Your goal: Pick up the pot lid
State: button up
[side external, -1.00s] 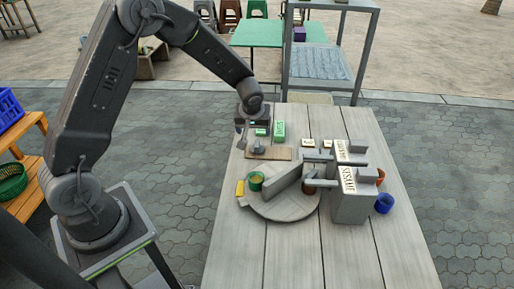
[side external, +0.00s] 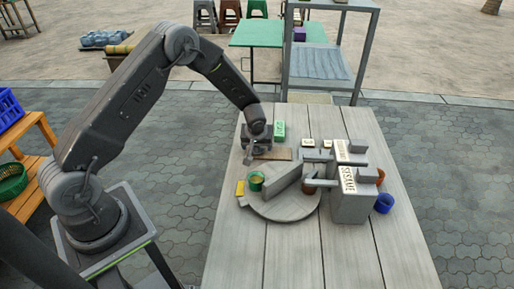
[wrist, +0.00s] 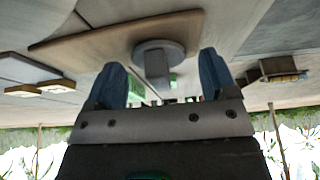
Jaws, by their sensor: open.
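The pot lid (wrist: 150,46) is a small grey disc with a block-like knob, lying on a thin wooden board (wrist: 85,33) in the wrist view. My gripper (wrist: 163,72) is open, with its two blue-grey fingers spread to the left and right of the knob in that view. I cannot tell whether either finger touches the lid. In the side view my gripper (side external: 252,158) is low over the left part of the board (side external: 281,154), and it largely hides the lid there.
A green box (side external: 279,130) stands behind the board. In front are a round grey plate (side external: 285,211) with a long grey block, a green cup (side external: 256,181) and a yellow block (side external: 240,187). Grey dispensers (side external: 351,205) and a blue cup (side external: 384,203) stand right. The table's front is clear.

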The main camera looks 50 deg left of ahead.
jog(key=c, duration=0.9)
jog(key=shift+c, duration=0.2)
jog(key=shift+r, duration=0.1)
